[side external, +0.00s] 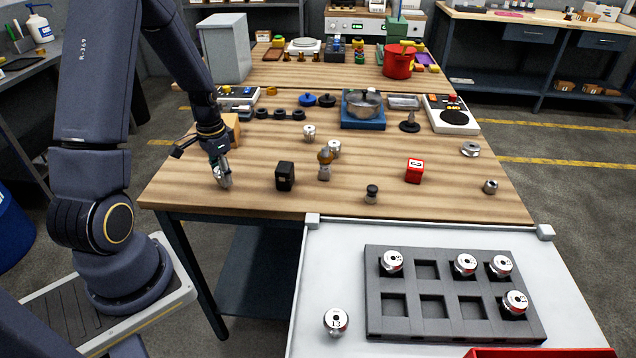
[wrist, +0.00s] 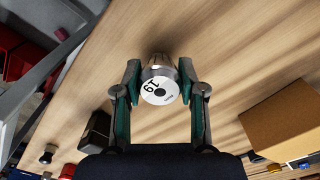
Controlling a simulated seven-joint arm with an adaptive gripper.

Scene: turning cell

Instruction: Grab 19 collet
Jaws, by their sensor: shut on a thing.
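In the side external view my gripper (side external: 222,178) points down at the left front of the wooden table (side external: 260,200), and the collet is mostly hidden by the fingers. I cannot tell whether the collet touches the table.
A black block (side external: 285,176) stands right of my gripper, and a cardboard box (side external: 228,130) is behind it. A red cube (side external: 414,171) is further right. A grey rack (side external: 430,328) holds several collets, with some empty pockets. Another collet (side external: 336,321) stands beside the rack.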

